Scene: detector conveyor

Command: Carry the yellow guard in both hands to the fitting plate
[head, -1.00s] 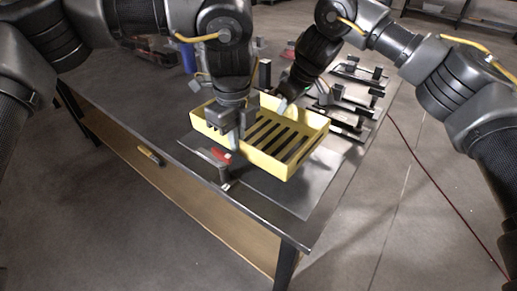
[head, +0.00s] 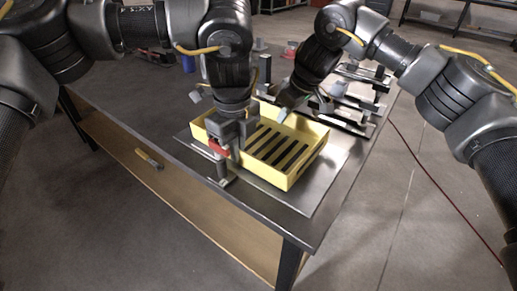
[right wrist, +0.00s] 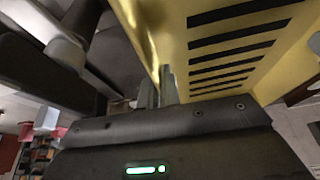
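The yellow guard (head: 306,163), a shallow slotted tray, is level over the grey fitting plate (head: 310,196). It sits on the plate or just above it; I cannot tell which. My left gripper (head: 236,153) is at the guard's near left wall and looks shut on it, its fingertips partly hidden. My right gripper (head: 283,112) is at the far wall. In the right wrist view its fingers (right wrist: 158,90) are shut on the guard's wall, with the slotted floor (right wrist: 225,50) to the right.
A red-handled clamp (head: 217,147) stands at the plate's left edge, close to my left gripper. Black fixtures (head: 345,115) stand behind the guard on the table. A blue cylinder (head: 188,63) is further back. The table's front edge (head: 255,215) is near.

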